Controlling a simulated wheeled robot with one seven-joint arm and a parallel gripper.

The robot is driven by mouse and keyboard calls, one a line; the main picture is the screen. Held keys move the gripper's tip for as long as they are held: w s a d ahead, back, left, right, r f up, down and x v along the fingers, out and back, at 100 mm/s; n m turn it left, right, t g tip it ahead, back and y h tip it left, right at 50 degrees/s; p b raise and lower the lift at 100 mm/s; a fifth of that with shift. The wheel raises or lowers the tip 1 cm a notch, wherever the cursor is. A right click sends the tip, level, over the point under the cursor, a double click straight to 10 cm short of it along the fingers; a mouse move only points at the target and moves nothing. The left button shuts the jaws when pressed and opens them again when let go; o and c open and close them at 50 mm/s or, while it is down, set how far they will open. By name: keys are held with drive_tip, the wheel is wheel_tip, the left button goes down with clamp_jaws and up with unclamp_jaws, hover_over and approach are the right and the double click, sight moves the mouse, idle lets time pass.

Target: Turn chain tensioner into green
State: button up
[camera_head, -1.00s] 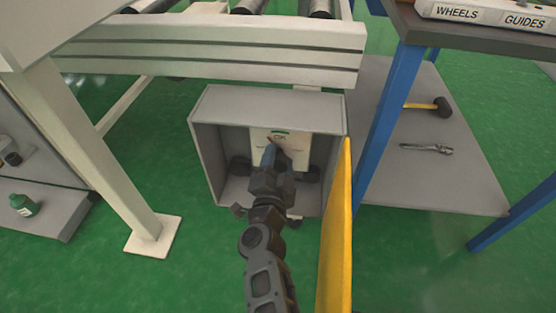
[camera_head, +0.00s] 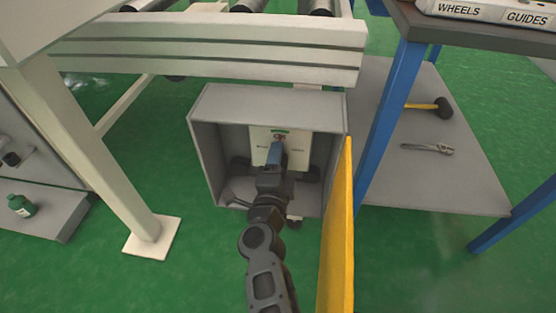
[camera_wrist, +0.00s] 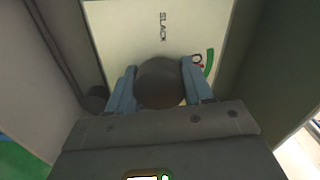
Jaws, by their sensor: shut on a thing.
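The chain tensioner is a pale panel (camera_head: 258,150) at the back of an open grey box, and it also shows in the wrist view (camera_wrist: 125,35). A dark round knob (camera_wrist: 160,82) sits between the two blue fingers of my gripper (camera_wrist: 158,90). My gripper (camera_head: 275,153) is shut on the knob. In the wrist view the word SLACK (camera_wrist: 163,27) reads sideways and the green arc (camera_wrist: 209,62) is partly hidden by a finger.
The grey box (camera_head: 260,98) surrounds my gripper on its sides. Its yellow door (camera_head: 337,230) stands open on the right. A white conveyor frame (camera_head: 210,50) is above, with a white leg at left. A blue-legged table (camera_head: 385,125) stands at right, with a hammer (camera_head: 430,106) on its lower shelf.

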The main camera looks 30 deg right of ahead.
idle(0.3)
drive_tip(key=o, duration=1)
drive_tip(key=shift+o, duration=0.2)
drive_tip(key=shift+s+a, duration=0.4)
drive_tip(key=shift+s, duration=0.05)
drive_tip(key=p+v, duration=0.2)
drive_tip(key=v, duration=0.4)
drive_tip(key=shift+s, duration=0.3)
drive_tip(key=shift+a, duration=0.1)
